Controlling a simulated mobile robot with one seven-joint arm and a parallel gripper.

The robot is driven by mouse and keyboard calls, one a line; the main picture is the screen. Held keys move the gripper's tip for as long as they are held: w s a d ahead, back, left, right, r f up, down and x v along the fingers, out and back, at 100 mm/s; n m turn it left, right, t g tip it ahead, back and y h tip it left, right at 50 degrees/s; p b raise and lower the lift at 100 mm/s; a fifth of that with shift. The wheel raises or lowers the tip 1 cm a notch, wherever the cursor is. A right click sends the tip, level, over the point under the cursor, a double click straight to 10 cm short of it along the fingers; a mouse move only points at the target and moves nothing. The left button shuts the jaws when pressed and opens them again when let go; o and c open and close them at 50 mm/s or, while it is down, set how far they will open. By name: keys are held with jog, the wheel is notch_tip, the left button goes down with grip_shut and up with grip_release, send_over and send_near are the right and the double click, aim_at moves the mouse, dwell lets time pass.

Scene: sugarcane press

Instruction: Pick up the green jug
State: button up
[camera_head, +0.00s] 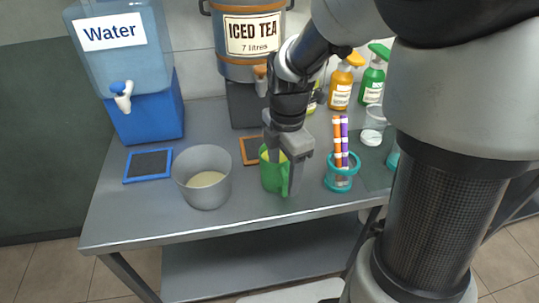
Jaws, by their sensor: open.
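The green jug (271,181) stands upright on the grey metal table, near its front edge, with its handle toward the front right. My gripper (284,176) is right over the jug, pointing down, with its jaws open. One finger reaches into or in front of the jug's mouth and the other is at its right side by the handle. Part of the jug's rim is hidden by the gripper. I cannot tell whether the fingers touch the jug.
A grey pot (203,178) stands left of the jug, and a teal cup with striped straws (341,177) stands close on the right. The water dispenser (123,65), iced tea urn (248,40) and pump bottles (343,83) stand behind. The table's front edge (230,224) is near.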

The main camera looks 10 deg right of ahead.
aim_at(275, 177)
notch_tip(275, 177, down, 5)
jog(key=shift+w+a+r+b, duration=0.1)
jog(key=shift+w+b, duration=0.05)
jog(key=shift+b, duration=0.65)
grip_shut()
